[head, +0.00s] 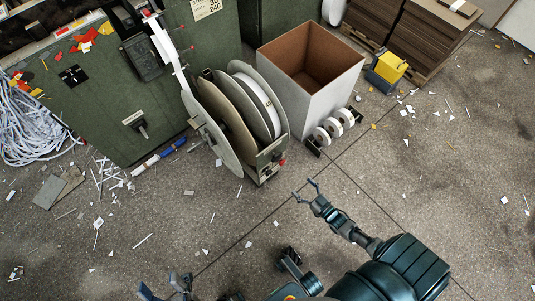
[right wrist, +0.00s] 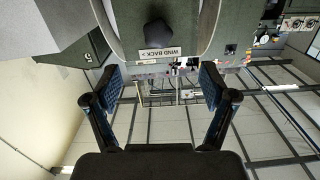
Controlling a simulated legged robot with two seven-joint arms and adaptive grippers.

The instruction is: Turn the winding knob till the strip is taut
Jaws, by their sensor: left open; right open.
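My left gripper (head: 165,287) is open and empty at the bottom edge.
The green cabinet (head: 110,105) stands behind the reels at left. A white open bin (head: 315,75), small white rolls (head: 333,127) and a yellow-topped box (head: 388,68) stand to the right. Paper scraps litter the concrete floor; the floor around my right gripper is mostly clear.

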